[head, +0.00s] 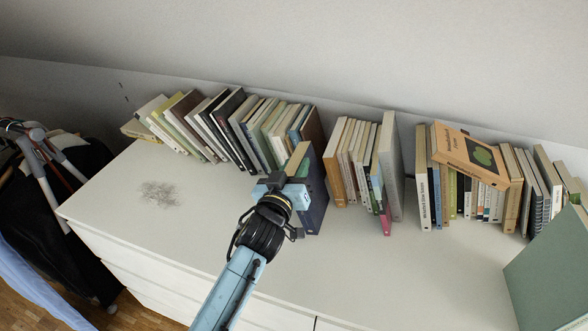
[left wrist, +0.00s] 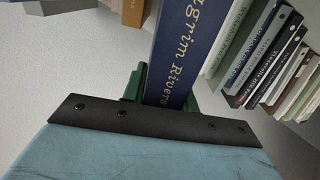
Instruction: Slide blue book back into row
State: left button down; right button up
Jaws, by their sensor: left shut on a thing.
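The blue book (head: 317,200) stands upright on the white dresser top, jutting forward from the row at the right end of the left group of books. In the left wrist view its dark blue spine (left wrist: 185,45) shows pale lettering that ends in "grim Rivers". My left gripper (head: 290,187) is shut on the blue book near its spine. Its green fingers (left wrist: 160,92) sit on both sides of the spine. The left group (head: 248,128) leans a little, and a brown book (head: 313,128) stands at its right end. My right gripper is not in view.
A tan book (head: 333,168) starts the middle group, just right of the blue book. A pink item (head: 386,222) sticks out there. An orange book (head: 468,155) lies atop the right group. The dresser's left front (head: 150,235) is clear.

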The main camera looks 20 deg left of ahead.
aim_at(306, 143)
pick_arm(q)
jog(key=shift+w+r+b, duration=0.1)
jog(key=shift+w+b, duration=0.3)
jog(key=shift+w, duration=1.8)
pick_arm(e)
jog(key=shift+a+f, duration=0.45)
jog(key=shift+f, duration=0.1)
pick_arm(q)
jog(key=shift+w+d+b, duration=0.15)
jog(key=shift+w+b, duration=0.4)
jog(key=shift+w, duration=0.65)
jog(key=shift+w+b, duration=0.3)
jog(key=shift+w, duration=0.45)
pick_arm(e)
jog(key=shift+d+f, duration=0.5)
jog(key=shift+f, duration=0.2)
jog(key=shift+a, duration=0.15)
